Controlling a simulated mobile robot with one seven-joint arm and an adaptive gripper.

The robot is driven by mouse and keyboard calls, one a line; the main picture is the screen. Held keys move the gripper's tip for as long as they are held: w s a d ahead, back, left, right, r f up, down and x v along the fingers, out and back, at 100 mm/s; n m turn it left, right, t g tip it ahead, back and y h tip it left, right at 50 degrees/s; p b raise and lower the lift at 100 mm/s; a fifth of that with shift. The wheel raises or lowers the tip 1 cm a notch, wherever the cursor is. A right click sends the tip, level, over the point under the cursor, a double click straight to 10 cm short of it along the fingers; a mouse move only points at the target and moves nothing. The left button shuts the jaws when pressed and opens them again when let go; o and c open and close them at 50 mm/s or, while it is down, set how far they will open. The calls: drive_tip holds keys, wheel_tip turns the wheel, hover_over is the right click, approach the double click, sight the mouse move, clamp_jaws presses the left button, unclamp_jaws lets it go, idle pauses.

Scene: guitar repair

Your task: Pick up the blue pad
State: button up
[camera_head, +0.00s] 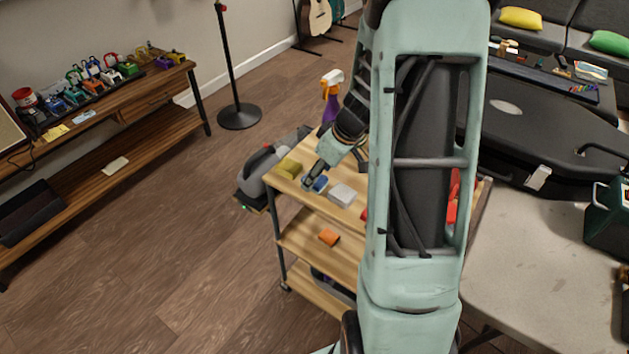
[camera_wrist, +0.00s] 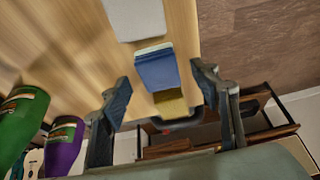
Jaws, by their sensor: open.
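The blue pad (camera_head: 320,184) lies near the front edge of the wooden cart top, between a white pad (camera_head: 342,195) and an olive-yellow pad (camera_head: 289,168). In the wrist view the blue pad (camera_wrist: 157,72) shows a pale layer along one side. My gripper (camera_head: 310,182) is over the cart top right at the blue pad. In the wrist view my gripper (camera_wrist: 162,80) is open, its fingers on either side of the blue pad with visible gaps. I cannot tell the exact height of the fingertips above it. The gripper holds nothing.
A purple spray bottle (camera_head: 331,98) stands on the cart behind my arm. In the wrist view a green bottle (camera_wrist: 22,118) and a purple bottle (camera_wrist: 64,145) are near the left finger. An orange block (camera_head: 329,238) lies on the lower shelf. My arm hides part of the cart.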

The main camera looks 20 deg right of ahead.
drive_tip(key=shift+x, duration=0.95)
drive_tip(key=c, duration=1)
drive_tip(key=shift+r, duration=0.1)
drive_tip(key=shift+r, duration=0.45)
wheel_tip(320, 180, up, 2)
drive_tip(key=shift+r+p, duration=0.2)
drive_tip(key=shift+p, duration=0.3)
drive_tip(key=s+r, duration=0.3)
drive_tip(key=s, duration=0.1)
drive_tip(key=s+a+r, duration=0.1)
drive_tip(key=s+r, duration=0.2)
drive_tip(key=s, duration=0.2)
drive_tip(key=s+r+p, duration=0.1)
drive_tip(key=s+r, duration=0.2)
drive_tip(key=s, duration=0.2)
drive_tip(key=shift+a+r, duration=0.3)
drive_tip(key=shift+a, duration=0.05)
